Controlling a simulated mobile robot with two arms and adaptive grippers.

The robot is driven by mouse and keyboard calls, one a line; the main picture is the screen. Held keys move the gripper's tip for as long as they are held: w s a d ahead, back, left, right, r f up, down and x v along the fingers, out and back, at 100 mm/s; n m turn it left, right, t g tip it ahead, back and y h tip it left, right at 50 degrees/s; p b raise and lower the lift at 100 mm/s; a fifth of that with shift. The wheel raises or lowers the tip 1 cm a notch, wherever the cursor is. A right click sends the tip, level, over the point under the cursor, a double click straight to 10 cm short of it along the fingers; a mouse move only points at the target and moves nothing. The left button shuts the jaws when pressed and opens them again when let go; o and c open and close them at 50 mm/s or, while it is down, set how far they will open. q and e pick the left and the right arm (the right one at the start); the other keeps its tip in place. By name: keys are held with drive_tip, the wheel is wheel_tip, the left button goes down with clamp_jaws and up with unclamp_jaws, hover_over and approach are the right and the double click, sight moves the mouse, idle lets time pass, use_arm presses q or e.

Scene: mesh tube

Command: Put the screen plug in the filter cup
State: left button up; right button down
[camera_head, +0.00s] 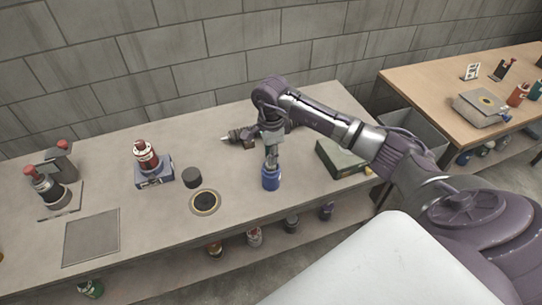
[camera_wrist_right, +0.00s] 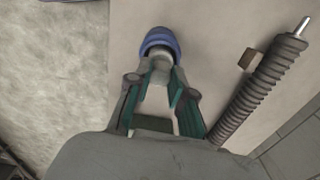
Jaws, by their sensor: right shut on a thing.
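A blue cup (camera_head: 271,179), which I take as the filter cup, stands upright near the table's front edge in the head view. My right gripper (camera_head: 271,162) points down at it from above. In the right wrist view the blue cup (camera_wrist_right: 158,38) lies just past the fingertips of my right gripper (camera_wrist_right: 161,75). The fingers are shut on a small pale grey piece (camera_wrist_right: 159,55), apparently the screen plug, at the cup's mouth. How deep it sits in the cup is hidden. My left gripper is not in view.
A dark ring-marked disc (camera_head: 205,202) and a black cylinder (camera_head: 192,182) lie left of the cup. A red-topped bottle on a blue base (camera_head: 154,183) stands further left. A green box (camera_head: 338,158) is to the right.

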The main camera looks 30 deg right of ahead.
sight(271, 168)
wheel_tip(271, 168, down, 2)
drive_tip(key=shift+f, duration=0.1)
drive_tip(key=shift+f, duration=0.15)
drive_tip(key=c, duration=1)
unclamp_jaws()
